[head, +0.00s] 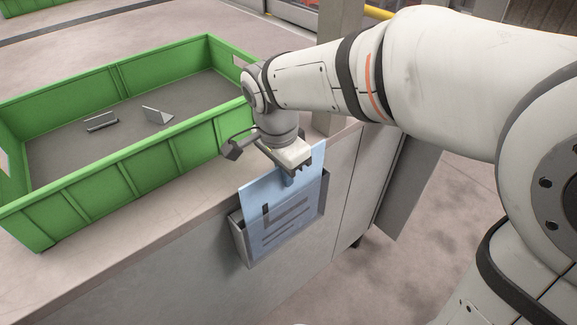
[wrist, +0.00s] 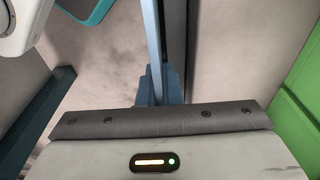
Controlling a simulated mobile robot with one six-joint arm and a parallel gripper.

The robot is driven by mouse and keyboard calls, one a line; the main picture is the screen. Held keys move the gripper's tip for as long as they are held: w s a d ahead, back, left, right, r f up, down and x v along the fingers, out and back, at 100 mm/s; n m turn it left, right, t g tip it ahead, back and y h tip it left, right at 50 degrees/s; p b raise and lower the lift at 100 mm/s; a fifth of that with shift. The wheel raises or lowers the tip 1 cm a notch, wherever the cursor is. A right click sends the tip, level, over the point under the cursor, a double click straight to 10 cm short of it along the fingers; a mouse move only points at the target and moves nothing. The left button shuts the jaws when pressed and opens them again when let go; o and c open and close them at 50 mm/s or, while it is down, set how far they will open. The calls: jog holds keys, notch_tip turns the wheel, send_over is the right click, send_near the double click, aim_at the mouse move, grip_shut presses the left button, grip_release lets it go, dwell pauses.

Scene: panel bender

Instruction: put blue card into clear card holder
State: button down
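The blue card (head: 262,192) stands upright with dark printed lines on its face. Its lower part is inside the clear card holder (head: 238,243), behind the see-through front, and its upper part sticks out above the rim. The holder is fixed to the front of the grey counter. My gripper (head: 288,178) points down at the card's top edge and is shut on it. In the wrist view the card (wrist: 152,40) shows edge-on as a thin blue strip running between the dark blue fingertips (wrist: 160,88). The holder's bottom is partly hidden by the card.
A green crate (head: 130,172) stands on the counter (head: 165,225) to the left, holding two small grey stands (head: 101,122) (head: 158,114). A post rises behind my wrist. Open floor (head: 430,230) lies to the right.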

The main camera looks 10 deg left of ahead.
jog(key=c, duration=1.5)
grip_release()
jog(key=shift+c, duration=0.2)
jog(key=r, duration=0.7)
jog(key=shift+s+a+r+p, duration=0.3)
jog(key=shift+s+r+p, duration=0.05)
jog(key=shift+r+p, duration=0.05)
jog(key=s+d+f+n+p, duration=0.1)
jog(key=s+d+n+p, duration=0.1)
jog(key=d, duration=1)
jog(key=s+d+f+n+t+p, duration=0.1)
jog(key=s+d+n+p, duration=0.2)
jog(key=d, duration=0.9)
jog(key=s+n, duration=0.1)
jog(key=n, duration=0.2)
jog(key=shift+s+d+f+t+y, duration=0.15)
jog(key=shift+s+f+t+y, duration=0.15)
jog(key=shift+y, duration=0.1)
